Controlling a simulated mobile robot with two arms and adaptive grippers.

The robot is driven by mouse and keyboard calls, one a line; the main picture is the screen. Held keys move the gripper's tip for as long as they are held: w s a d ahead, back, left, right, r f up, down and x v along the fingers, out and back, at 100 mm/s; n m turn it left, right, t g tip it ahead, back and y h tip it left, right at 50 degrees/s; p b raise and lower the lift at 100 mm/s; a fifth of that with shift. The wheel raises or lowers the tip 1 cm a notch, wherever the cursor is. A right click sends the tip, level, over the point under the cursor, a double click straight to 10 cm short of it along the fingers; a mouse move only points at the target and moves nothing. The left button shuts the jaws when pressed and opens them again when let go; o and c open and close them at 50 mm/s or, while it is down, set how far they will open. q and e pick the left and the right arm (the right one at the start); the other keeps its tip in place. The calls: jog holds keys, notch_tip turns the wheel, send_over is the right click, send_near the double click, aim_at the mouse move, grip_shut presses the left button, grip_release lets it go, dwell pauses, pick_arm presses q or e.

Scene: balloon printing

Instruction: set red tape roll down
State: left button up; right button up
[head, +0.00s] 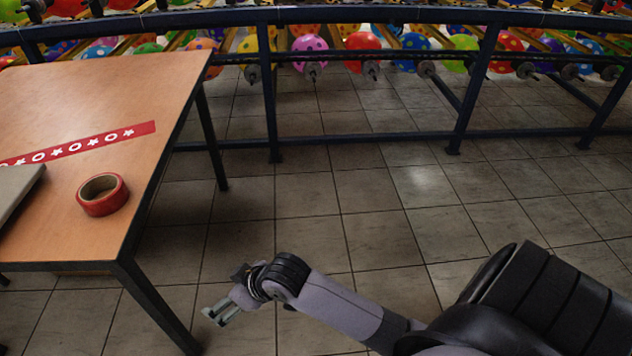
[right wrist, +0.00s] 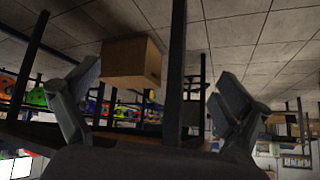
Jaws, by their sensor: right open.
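The red tape roll (head: 103,195) lies flat on the wooden table (head: 150,85) in the head view, near the table's right edge. Its hollow centre shows. My right gripper (head: 214,314) is right of the table's front corner, out over the floor, apart from the roll and holding nothing. In the right wrist view its two fingers (right wrist: 155,112) are spread wide with nothing between them. My left gripper is not in either view.
A red strip with white stars (head: 85,146) lies on the table behind the roll. A grey flat object (head: 15,190) is at the table's left edge. A dark metal rack with balloons (head: 270,95) stands behind. The tiled floor right of the table is clear. A cardboard box (right wrist: 130,62) shows in the right wrist view.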

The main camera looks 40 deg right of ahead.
jog(key=s+d+f+m+g+h, duration=0.1)
jog(key=s+d+f, duration=0.3)
jog(key=s, duration=0.5)
jog(key=s+d+f+m+g+h, duration=0.1)
jog(key=s+d+f+g+h, duration=0.1)
jog(key=s+f, duration=0.5)
jog(key=s+d+g, duration=0.1)
jog(key=s+d, duration=0.1)
jog(key=s, duration=0.1)
jog(key=shift+d+h, duration=0.2)
jog(key=shift+h, duration=0.1)
